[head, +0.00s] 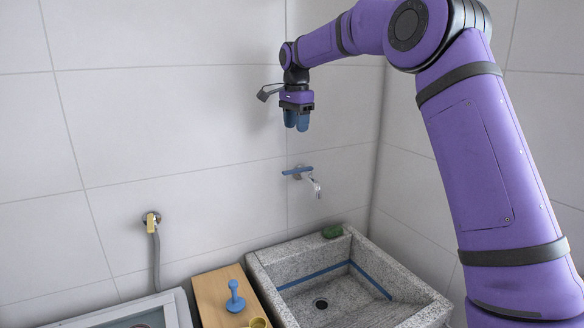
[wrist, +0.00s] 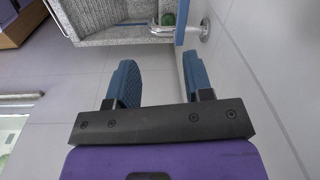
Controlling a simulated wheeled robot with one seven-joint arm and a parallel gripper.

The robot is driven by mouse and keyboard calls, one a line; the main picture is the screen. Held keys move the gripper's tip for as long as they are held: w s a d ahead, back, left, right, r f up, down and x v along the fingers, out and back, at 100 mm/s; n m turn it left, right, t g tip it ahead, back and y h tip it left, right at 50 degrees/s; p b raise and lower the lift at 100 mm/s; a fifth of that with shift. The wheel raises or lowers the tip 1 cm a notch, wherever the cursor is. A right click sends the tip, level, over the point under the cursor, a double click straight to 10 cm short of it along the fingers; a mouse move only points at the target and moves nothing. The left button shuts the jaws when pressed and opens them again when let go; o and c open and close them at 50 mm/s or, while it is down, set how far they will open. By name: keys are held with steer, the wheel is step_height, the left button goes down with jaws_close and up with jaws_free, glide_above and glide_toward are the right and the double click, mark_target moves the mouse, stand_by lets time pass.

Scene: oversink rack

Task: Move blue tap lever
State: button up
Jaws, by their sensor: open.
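The blue tap lever (head: 297,170) is a flat bar on top of the chrome tap (head: 314,184), which is fixed to the tiled back wall above the sink. In the wrist view the lever (wrist: 181,20) shows at the top, crossing the tap (wrist: 203,30). My gripper (head: 297,123) points down in front of the wall, above the lever and apart from it. In the wrist view its two blue fingers (wrist: 159,82) are spread, with nothing between them.
A grey stone sink (head: 268,278) stands below the tap, with a green item (head: 332,231) on its back rim. A wooden board (head: 213,286) left of it carries a blue knobbed object (head: 235,296). A yellow-handled valve (head: 151,219) with a grey hose is further left.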

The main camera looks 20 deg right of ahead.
steer(key=m, duration=0.2)
glide_above(292, 171)
step_height(292, 171, down, 4)
steer(key=shift+g, duration=0.3)
steer(key=f, duration=1.1)
steer(key=shift+w+f, duration=0.15)
steer(key=shift+w, duration=0.05)
jaws_close()
